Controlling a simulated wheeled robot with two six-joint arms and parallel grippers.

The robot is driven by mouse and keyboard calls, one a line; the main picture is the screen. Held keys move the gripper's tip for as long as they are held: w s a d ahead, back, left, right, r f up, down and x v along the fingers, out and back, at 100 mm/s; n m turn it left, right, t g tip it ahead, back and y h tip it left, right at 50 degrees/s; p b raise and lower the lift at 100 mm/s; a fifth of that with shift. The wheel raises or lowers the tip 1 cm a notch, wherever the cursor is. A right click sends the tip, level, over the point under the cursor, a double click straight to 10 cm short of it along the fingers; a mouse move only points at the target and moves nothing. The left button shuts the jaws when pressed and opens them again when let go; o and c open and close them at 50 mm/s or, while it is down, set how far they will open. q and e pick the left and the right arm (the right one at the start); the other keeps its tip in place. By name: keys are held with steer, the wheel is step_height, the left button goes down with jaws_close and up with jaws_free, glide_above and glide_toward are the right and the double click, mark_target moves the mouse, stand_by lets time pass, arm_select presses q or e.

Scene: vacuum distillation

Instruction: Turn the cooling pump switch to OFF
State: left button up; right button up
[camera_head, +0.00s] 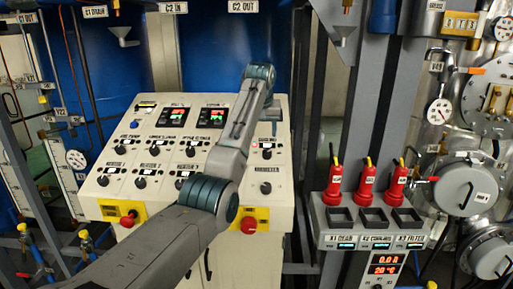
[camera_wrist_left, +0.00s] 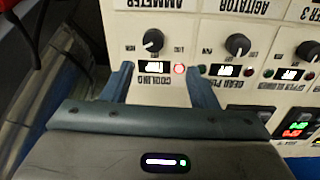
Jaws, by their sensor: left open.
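The cooling pump switch is a black rotary knob (camera_head: 267,154) at the upper right of the sloped cream control panel (camera_head: 228,205). In the left wrist view the panel appears upside down. There the cooling knob (camera_wrist_left: 153,40) has a small lit display and a glowing red lamp (camera_wrist_left: 179,69) beside it. The knob's pointer is slanted; its exact setting is too small to read. My left gripper (camera_head: 270,118) reaches over the panel from above. In the wrist view its two blue fingers (camera_wrist_left: 160,78) are spread, apart from the knob, with the cooling label between them. My right gripper is out of view.
A neighbouring knob (camera_wrist_left: 238,44) sits close beside the cooling knob. Several other knobs and two digital displays (camera_head: 213,117) fill the panel. Red emergency buttons (camera_head: 249,225) are on its front.

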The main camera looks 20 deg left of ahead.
mark_target(267, 152)
arm_select(q)
steer(key=f+p, duration=0.1)
steer(key=d+f+p, duration=0.1)
steer(key=w+f+p, duration=0.1)
steer(key=f, duration=0.1)
steer(key=shift+w+d+f, duration=0.1)
steer(key=shift+d, duration=0.3)
steer(key=f, duration=0.1)
steer(key=w+a+f+p, duration=0.1)
steer(key=f, duration=0.1)
steer(key=shift+w+a, duration=0.15)
steer(key=shift+w, duration=0.1)
steer(key=shift+w+a+f+p, duration=0.1)
steer(key=shift+w+f+p, duration=0.15)
steer(key=shift+f+p, duration=0.35)
steer(key=shift+f, duration=0.15)
steer(key=shift+s+d, duration=0.1)
steer(key=shift+d, duration=0.2)
steer(key=shift+a, duration=0.15)
steer(key=c, duration=0.7)
steer(key=shift+c, duration=1.3)
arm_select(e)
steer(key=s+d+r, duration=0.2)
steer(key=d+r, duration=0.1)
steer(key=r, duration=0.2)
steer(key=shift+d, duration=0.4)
